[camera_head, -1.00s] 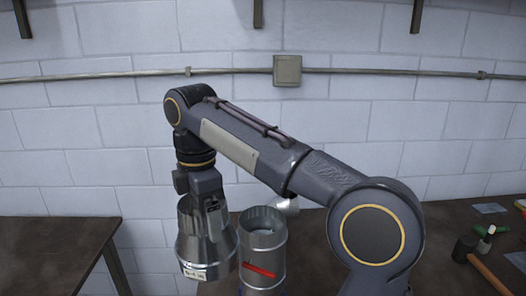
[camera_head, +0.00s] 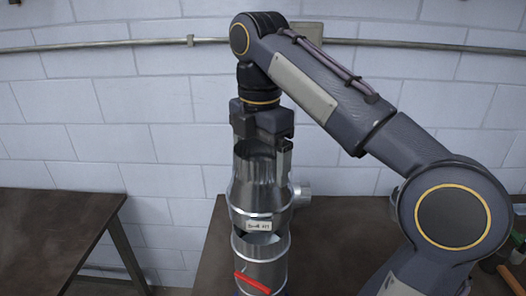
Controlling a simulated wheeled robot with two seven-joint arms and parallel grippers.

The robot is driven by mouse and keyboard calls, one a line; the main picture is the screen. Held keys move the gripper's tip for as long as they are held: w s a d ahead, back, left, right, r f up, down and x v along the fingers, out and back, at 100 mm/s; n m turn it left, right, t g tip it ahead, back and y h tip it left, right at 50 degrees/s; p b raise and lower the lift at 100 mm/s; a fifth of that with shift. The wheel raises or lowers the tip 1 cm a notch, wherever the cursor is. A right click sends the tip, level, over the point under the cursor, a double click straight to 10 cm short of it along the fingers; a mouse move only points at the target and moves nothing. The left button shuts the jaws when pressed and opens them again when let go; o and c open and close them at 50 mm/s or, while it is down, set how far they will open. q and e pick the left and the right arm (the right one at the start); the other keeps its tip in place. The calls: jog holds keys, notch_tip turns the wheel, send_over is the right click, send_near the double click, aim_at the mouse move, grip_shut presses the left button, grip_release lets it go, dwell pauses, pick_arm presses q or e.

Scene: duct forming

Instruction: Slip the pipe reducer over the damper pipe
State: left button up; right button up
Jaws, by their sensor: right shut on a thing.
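The pipe reducer (camera_head: 258,190) is a shiny metal sleeve with a white label on its lower front. My right gripper (camera_head: 262,147) points down and is shut on its upper rim. The reducer hangs upright, roughly in line with the damper pipe (camera_head: 262,268), a metal cylinder with a red handle (camera_head: 252,283) on its front. A dark part of the pipe's open top shows just below the reducer's label, so the reducer looks to be at or just above the pipe's rim. I cannot tell whether they touch. My left gripper is out of view.
The pipe stands at a dark worktable (camera_head: 340,235). A short metal fitting (camera_head: 302,194) shows behind the reducer on the right. Another dark table (camera_head: 50,225) stands at the left, with a gap between the tables. A block wall is behind.

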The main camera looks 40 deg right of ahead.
jog(key=shift+d+f, duration=0.15)
jog(key=shift+f, duration=1.55)
jog(key=shift+f+b, duration=1.2)
jog(key=shift+f, duration=0.45)
jog(key=o, duration=1.2)
jog(key=shift+c, duration=0.2)
jog(key=shift+r, duration=0.1)
